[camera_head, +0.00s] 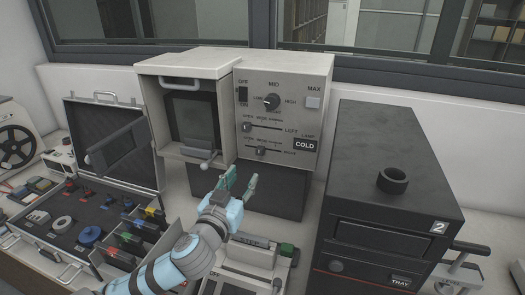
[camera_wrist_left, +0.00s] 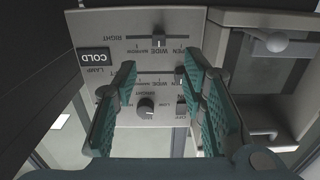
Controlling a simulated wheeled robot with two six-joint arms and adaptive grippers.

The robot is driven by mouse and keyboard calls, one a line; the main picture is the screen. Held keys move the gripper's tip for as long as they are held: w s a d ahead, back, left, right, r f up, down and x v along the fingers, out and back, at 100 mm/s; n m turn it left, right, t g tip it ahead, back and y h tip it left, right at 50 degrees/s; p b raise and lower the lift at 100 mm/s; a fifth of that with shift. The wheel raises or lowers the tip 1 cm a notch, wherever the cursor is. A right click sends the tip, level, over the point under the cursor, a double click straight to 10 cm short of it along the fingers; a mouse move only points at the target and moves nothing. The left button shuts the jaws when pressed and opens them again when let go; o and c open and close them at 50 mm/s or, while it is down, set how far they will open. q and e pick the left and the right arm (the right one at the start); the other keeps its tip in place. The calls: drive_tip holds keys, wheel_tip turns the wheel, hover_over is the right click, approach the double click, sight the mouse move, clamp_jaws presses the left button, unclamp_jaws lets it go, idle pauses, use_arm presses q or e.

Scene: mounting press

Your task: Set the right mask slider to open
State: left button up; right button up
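The right mask slider (camera_head: 261,150) is the lower of two sliders on the beige machine's front panel (camera_head: 310,165). Its dark knob shows in the wrist view (camera_wrist_left: 158,38), where the panel appears upside down, and sits at about the WIDE mark, between OPEN and NARROW. The left mask slider's knob (camera_head: 247,127) is at the OPEN end. My left gripper (camera_head: 240,176) is open and empty, below and in front of the panel. In the wrist view its teal fingers (camera_wrist_left: 160,68) are apart, with the panel beyond them. My right gripper is not in view.
A round-tipped lever (camera_head: 205,166) sticks out left of the sliders. A knob (camera_head: 271,102) and switch (camera_head: 242,94) are above. A black box (camera_head: 400,180) with a tray stands right. An open case (camera_head: 110,130) lies left, and a small device (camera_head: 250,255) below the gripper.

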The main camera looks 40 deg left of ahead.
sight(260, 153)
use_arm(q)
drive_tip(key=p+x, duration=0.1)
drive_tip(key=x, duration=1.1)
drive_tip(key=shift+w+d, duration=0.1)
drive_tip(key=shift+w, duration=0.05)
drive_tip(key=shift+s+r, duration=0.15)
drive_tip(key=shift+s, duration=0.15)
drive_tip(key=shift+c, duration=0.5)
drive_tip(key=shift+w, duration=0.1)
clamp_jaws()
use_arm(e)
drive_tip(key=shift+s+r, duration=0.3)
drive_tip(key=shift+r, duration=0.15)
